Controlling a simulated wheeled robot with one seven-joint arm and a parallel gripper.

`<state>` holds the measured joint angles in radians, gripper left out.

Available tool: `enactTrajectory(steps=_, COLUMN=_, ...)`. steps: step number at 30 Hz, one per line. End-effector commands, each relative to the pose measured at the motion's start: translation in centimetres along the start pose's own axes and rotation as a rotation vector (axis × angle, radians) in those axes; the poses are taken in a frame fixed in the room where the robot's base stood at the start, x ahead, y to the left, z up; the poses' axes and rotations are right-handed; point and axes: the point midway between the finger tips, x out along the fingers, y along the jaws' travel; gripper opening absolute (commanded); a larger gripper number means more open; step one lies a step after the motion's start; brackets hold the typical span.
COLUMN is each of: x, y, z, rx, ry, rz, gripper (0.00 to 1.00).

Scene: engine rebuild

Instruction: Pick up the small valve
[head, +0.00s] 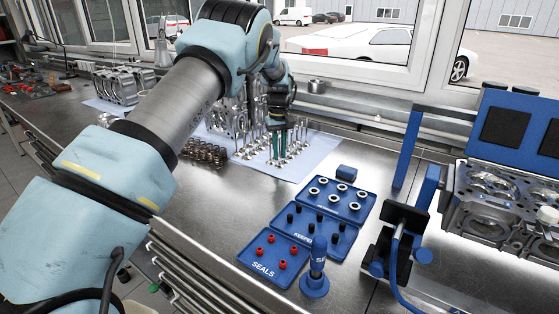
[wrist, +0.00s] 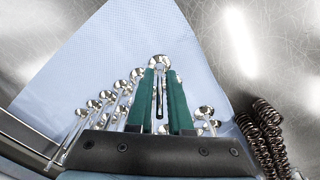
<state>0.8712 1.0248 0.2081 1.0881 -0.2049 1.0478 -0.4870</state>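Several shiny silver valves stand in rows on a pale blue cloth (head: 318,150). My gripper (head: 278,158) points down among them, and its two green fingers also show in the wrist view (wrist: 162,72). One valve has its round head (wrist: 158,62) at the fingertips and its thin stem (wrist: 159,102) in the gap between the fingers. A gap shows between the fingers, so my gripper looks open around this stem. Whether a finger touches it cannot be told. Other valves (wrist: 107,95) stand close on the left. Which one is the small valve is unclear.
Dark coil springs (wrist: 268,135) lie beside the cloth; they also show in the head view (head: 203,152). Blue trays (head: 275,258) with seals and other small parts sit nearer, beside a blue upright tool (head: 316,270). An engine block (head: 500,200) stands at right.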

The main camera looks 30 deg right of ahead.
Motion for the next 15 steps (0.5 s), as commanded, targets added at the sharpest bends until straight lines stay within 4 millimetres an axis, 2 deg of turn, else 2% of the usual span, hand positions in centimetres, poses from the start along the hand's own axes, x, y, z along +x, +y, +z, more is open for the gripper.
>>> enactTrajectory(steps=1, x=-0.02, y=0.01, z=0.0, rx=0.0, ry=0.0, rz=0.0, gripper=0.11)
enactTrajectory(steps=4, x=-0.03, y=0.01, z=0.0, rx=0.0, ry=0.0, rz=0.0, gripper=0.0)
enactTrajectory(steps=15, x=-0.05, y=0.01, z=-0.01, rx=0.0, ry=0.0, rz=0.0, gripper=0.0)
